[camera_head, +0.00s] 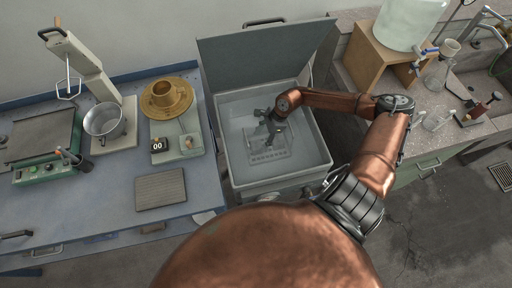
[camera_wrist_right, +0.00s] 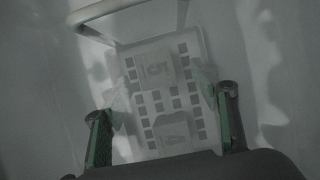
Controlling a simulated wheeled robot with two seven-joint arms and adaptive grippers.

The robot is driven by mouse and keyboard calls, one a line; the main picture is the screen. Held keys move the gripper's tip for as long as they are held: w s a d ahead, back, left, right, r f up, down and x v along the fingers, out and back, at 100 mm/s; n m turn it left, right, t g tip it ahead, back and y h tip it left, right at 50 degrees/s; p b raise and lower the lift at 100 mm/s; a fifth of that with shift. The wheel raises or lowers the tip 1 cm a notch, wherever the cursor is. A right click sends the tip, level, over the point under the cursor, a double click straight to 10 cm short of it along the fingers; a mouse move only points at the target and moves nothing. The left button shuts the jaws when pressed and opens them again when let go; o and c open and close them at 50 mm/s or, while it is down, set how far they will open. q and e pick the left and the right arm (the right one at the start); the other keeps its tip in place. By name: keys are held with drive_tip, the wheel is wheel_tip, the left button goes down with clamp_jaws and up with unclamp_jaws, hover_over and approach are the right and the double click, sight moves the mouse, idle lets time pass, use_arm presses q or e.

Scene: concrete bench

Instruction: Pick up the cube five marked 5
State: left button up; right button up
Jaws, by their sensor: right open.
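A pale cube with a faint mark that looks like a 5 (camera_wrist_right: 155,68) sits on a light slotted rack (camera_wrist_right: 185,104) in the right wrist view. A second pale cube (camera_wrist_right: 172,132) sits lower on the rack; its mark is hard to read. My right gripper (camera_wrist_right: 163,95) is open above the rack, one finger to each side, with nothing held. In the head view, my right gripper (camera_head: 269,131) points down inside a grey tub (camera_head: 228,142), over the rack (camera_head: 266,156). The cubes are too small to tell apart there. My left gripper is out of view.
The tub's raised lid (camera_head: 265,55) stands behind it, and its walls surround my gripper. A blue bench (camera_head: 100,195) with a scale (camera_head: 180,135) and a mixer lies left. A stone counter (camera_head: 365,85) with glassware lies right.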

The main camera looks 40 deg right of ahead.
sight(257, 145)
drive_tip(key=x, duration=0.4)
drive_tip(key=shift+a+b, duration=0.3)
drive_tip(key=shift+b, duration=0.05)
drive_tip(key=shift+s, duration=0.1)
drive_tip(key=shift+c, duration=0.7)
drive_tip(key=c, duration=1.3)
drive_tip(key=shift+c, duration=0.2)
drive_tip(key=shift+r, duration=0.1)
